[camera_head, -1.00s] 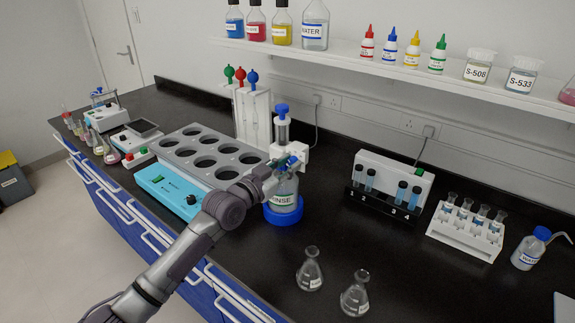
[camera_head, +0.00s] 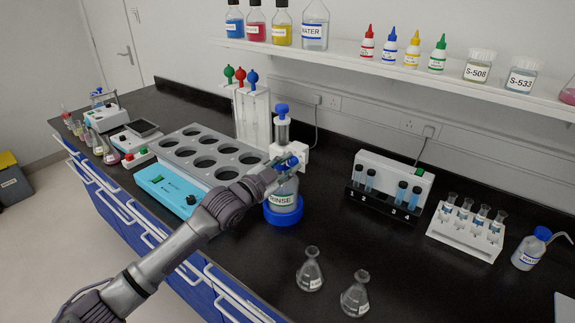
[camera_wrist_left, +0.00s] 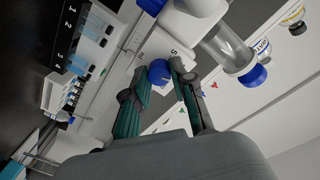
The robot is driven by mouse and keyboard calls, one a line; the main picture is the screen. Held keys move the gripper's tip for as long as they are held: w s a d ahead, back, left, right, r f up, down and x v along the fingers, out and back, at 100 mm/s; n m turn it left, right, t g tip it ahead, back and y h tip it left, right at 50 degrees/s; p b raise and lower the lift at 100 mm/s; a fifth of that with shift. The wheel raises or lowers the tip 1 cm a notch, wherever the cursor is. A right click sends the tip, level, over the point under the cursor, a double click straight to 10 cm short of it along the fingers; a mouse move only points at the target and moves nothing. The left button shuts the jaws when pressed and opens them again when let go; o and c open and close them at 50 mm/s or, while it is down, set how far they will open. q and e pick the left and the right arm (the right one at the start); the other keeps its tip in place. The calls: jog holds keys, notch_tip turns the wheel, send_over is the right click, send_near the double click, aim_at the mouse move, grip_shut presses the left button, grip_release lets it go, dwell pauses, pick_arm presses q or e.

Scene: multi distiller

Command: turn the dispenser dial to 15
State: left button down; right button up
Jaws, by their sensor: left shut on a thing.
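The dispenser (camera_head: 283,130) is a clear cylinder with a blue top knob and a white body. It sits on a bottle labelled RINSE (camera_head: 284,198) in a blue base ring. Its dial is the small blue knob (camera_head: 292,161) on the front of the white body; it also shows in the left wrist view (camera_wrist_left: 160,72). My left gripper (camera_head: 285,167) is shut on the dial, with one finger on each side of it in the wrist view (camera_wrist_left: 164,80). A "5" mark shows on the white face; the dial's setting is too small to read. My right gripper is not in view.
A grey block with round wells (camera_head: 196,153) and a blue-fronted unit (camera_head: 165,191) stand to the left. Two flasks (camera_head: 310,270) stand in front right. A vial rack (camera_head: 387,195) is to the right. Bare black bench lies between.

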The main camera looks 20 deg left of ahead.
pick_arm(q)
jog(key=shift+m+p, duration=0.3)
jog(key=shift+m, duration=1.5)
jog(key=c, duration=1)
grip_release()
jog(key=shift+o, duration=0.2)
jog(key=v, duration=1.2)
